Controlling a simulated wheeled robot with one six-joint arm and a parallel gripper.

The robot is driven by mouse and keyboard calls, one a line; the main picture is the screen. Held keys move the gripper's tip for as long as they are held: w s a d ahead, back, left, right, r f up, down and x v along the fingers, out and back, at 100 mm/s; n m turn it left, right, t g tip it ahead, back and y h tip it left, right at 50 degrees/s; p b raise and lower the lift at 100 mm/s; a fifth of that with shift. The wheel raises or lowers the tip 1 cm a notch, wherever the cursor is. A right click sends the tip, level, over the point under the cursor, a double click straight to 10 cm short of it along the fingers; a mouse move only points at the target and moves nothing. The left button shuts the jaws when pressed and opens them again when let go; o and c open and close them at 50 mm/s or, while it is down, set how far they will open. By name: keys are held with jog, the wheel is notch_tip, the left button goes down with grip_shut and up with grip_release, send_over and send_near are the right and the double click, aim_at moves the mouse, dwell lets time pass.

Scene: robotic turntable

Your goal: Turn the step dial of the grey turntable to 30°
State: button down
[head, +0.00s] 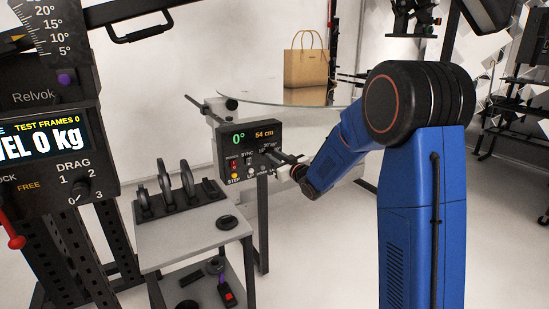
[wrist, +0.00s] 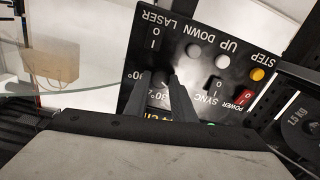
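The turntable's dark control box (head: 233,140) faces me in the head view, its screen showing a green 0° and a yellow 54 cm. In the wrist view the panel (wrist: 195,60) appears upside down, with labels STEP, UP, DOWN, LASER, SYNC and POWER. The dark step dial (wrist: 163,80) is partly hidden between my fingers, beside a 30° marking. My gripper (wrist: 163,76) has its two fingers apart, pointing at the panel on either side of the dial; I cannot tell whether they touch it. In the head view my gripper (head: 272,154) is at the box's right side.
A brown paper bag (head: 305,68) stands on the round glass plate (head: 262,104) behind the box. A grey trolley (head: 190,232) with upright weight plates (head: 187,180) stands to the left. A rack with a Relvok panel (head: 40,145) is at the far left. Open floor lies right of the box.

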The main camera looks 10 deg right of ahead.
jog(key=c, duration=2.5)
grip_release()
jog(key=shift+m, duration=0.3)
jog(key=shift+c, duration=0.2)
jog(key=shift+m, duration=4.1)
jog(key=o, duration=1.1)
jog(key=shift+c, duration=0.2)
jog(key=shift+s+d, duration=0.1)
